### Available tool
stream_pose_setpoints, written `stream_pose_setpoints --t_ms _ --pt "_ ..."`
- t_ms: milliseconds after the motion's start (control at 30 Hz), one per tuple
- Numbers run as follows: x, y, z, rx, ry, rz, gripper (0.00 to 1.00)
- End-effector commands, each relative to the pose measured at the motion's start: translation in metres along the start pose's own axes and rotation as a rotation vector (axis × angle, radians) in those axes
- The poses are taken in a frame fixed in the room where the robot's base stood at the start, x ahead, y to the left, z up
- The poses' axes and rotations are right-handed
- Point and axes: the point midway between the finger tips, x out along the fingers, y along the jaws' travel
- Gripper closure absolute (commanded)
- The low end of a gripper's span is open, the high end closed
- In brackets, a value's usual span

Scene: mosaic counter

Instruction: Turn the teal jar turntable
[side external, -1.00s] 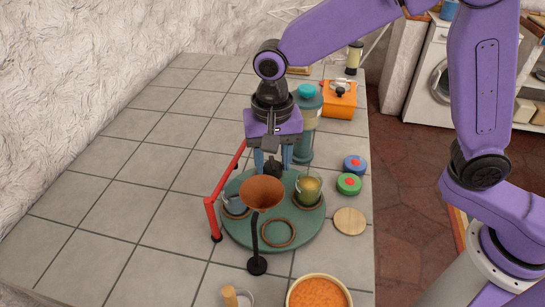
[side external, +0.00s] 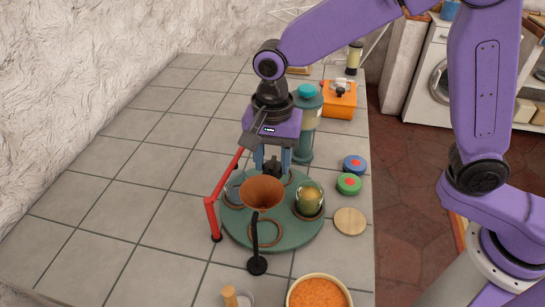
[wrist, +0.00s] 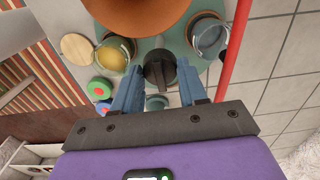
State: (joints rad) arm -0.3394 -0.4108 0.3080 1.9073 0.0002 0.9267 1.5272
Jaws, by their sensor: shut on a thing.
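The teal turntable (side external: 290,236) lies on the tiled counter, with brown rings on its top. A clear jar with yellow contents (side external: 309,197) stands in a ring at the turntable's right. A clear, bluish jar (wrist: 208,36) stands on the other side and is partly hidden behind the funnel in the side view. The front ring (side external: 264,236) is empty.
A brown funnel (side external: 262,192) on a black stand overhangs the turntable's front. A red rail (side external: 211,216) runs along its left. Blue (side external: 355,164) and green (side external: 348,184) discs and a wooden disc (side external: 349,221) lie at right. A tall teal canister (side external: 304,135) stands behind.

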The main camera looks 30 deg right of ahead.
Motion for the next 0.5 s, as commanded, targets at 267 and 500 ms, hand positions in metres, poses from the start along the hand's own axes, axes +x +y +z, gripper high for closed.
stream_pose_setpoints --t_ms 267,500 --pt "-0.0012 -0.0008 -0.0011 0.01 0.001 -0.005 1.0" --pt "-0.0012 -0.0008 -0.0012 0.01 0.001 -0.005 0.55"
